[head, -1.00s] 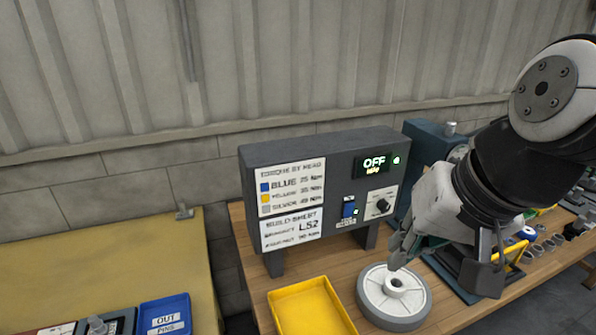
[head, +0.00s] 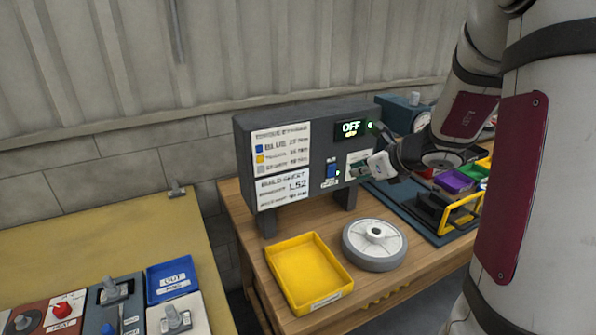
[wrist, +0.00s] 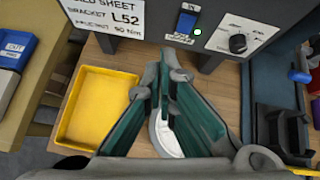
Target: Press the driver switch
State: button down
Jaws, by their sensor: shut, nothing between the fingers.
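The dark grey driver box (head: 322,190) stands on the wooden bench, with a green display reading OFF. Its blue driver switch (head: 331,171) sits low on the front, beside a small green light. In the wrist view the switch (wrist: 186,22) is near the top, with a black knob (wrist: 238,43) to its right. My gripper (head: 362,172) is in front of the box's right part, near the knob, which it partly hides in the head view. In the wrist view my gripper (wrist: 166,62) is shut and empty, its fingertips below and a little left of the switch, apparently apart from it.
A yellow tray (head: 322,293) and a grey wheel (head: 390,256) lie on the bench before the box. The wheel is partly hidden behind my fingers in the wrist view. Coloured bins (head: 455,181) and a yellow-framed holder (head: 463,213) are at the right. Another table (head: 100,240) stands left.

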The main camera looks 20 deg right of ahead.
jog(key=shift+d+f+m+h, duration=0.4)
jog(key=shift+d+f+m, duration=0.7)
jog(key=shift+d+m, duration=0.1)
send_near(330, 176)
jog(key=f+x, duration=0.1)
jog(key=x, duration=0.3)
jog(key=shift+w+r+p, duration=0.15)
jog(key=shift+w+p, duration=0.1)
jog(key=shift+p, duration=0.1)
